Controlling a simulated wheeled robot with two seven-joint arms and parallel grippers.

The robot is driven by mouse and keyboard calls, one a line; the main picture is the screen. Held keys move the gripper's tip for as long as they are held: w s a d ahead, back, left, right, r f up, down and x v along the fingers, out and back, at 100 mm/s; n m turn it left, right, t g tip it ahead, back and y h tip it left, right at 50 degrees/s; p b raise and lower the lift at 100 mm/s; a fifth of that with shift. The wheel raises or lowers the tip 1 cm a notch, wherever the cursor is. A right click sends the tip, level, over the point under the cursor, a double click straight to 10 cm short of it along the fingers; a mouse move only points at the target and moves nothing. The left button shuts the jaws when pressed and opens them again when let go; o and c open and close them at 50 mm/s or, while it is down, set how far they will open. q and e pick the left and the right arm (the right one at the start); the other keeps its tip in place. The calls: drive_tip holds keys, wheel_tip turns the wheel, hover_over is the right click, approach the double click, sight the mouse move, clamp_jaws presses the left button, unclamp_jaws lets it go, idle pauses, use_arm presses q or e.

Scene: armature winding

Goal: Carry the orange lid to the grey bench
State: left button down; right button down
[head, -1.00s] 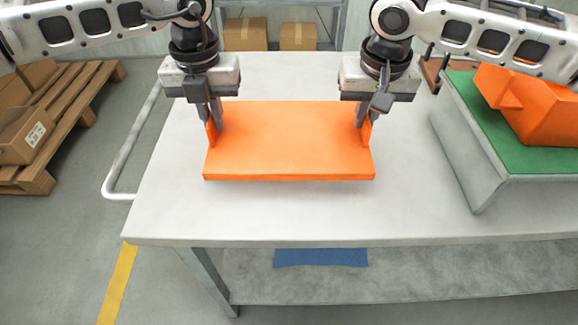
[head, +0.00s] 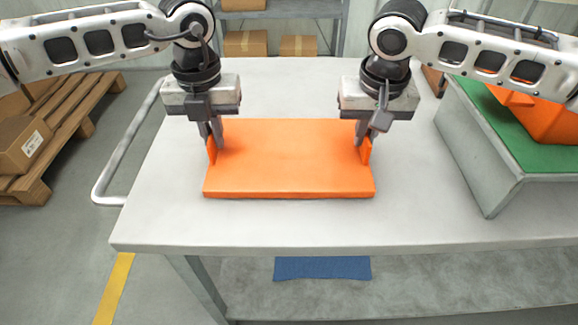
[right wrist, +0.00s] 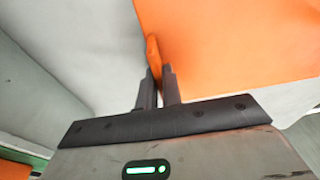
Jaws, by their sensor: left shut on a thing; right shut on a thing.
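The orange lid (head: 288,165) is a flat rectangular plate with a small upright tab at each end. It is level over the grey bench top (head: 170,222); I cannot tell whether it touches it. My left gripper (head: 214,142) is shut on the left tab, and my right gripper (head: 362,142) is shut on the right tab. In the right wrist view, my right gripper (right wrist: 158,82) pinches the tab, and the lid (right wrist: 235,45) extends to the upper right. The fingers hide part of each tab.
A raised grey stand (head: 478,165) with a green mat (head: 518,135) and an orange part (head: 550,118) is on the right. A tube handle (head: 98,195) juts out on the left. A blue sheet (head: 322,268) lies below. The bench top's front strip is clear.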

use_arm(q)
drive_tip(key=shift+a+f+b, duration=0.15)
drive_tip(key=shift+f+b, duration=0.2)
drive_tip(key=shift+f, duration=0.3)
use_arm(e)
drive_tip(key=shift+d+f, duration=0.15)
drive_tip(key=shift+f, duration=0.5)
use_arm(q)
drive_tip(key=c, duration=1.6)
unclamp_jaws()
drive_tip(key=shift+r+p, duration=0.3)
drive_tip(key=shift+p, duration=0.05)
use_arm(e)
drive_tip(key=c, duration=1.6)
unclamp_jaws()
drive_tip(key=shift+r, duration=0.3)
use_arm(q)
drive_tip(key=shift+o, duration=0.2)
use_arm(e)
drive_tip(key=shift+o, duration=0.2)
drive_tip(key=shift+r, duration=0.1)
use_arm(q)
wheel_tip(320, 180, up, 12)
use_arm(e)
wheel_tip(320, 180, up, 12)
drive_tip(key=s, duration=0.1)
drive_tip(key=shift+s, duration=0.4)
use_arm(q)
drive_tip(key=o, duration=0.7)
